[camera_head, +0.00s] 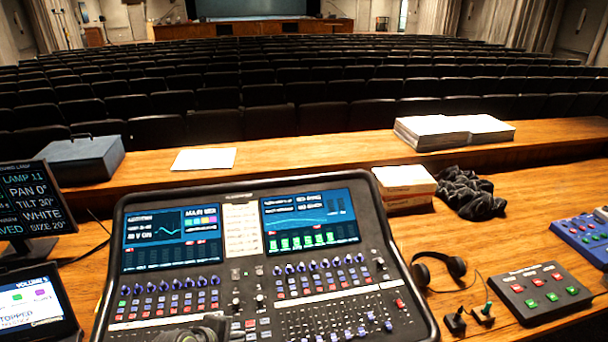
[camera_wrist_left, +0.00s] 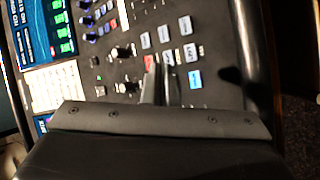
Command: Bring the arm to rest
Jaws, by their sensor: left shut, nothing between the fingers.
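My left gripper (camera_head: 205,330) shows only in part at the bottom edge of the head view, over the lower left part of the mixing console (camera_head: 252,308). In the left wrist view its fingers (camera_wrist_left: 158,82) are together with nothing between them. They point at the console panel (camera_wrist_left: 215,38), near a group of white and blue buttons. Whether the fingertips touch the panel I cannot tell. My right gripper is in neither view.
A lamp display (camera_head: 35,205) and a small touchscreen (camera_head: 35,305) stand left of the console. Headphones (camera_head: 440,270), two small joysticks (camera_head: 483,315), a button box (camera_head: 540,290) and a blue controller (camera_head: 585,238) lie to the right. Papers, a case and a dark cloth lie farther back.

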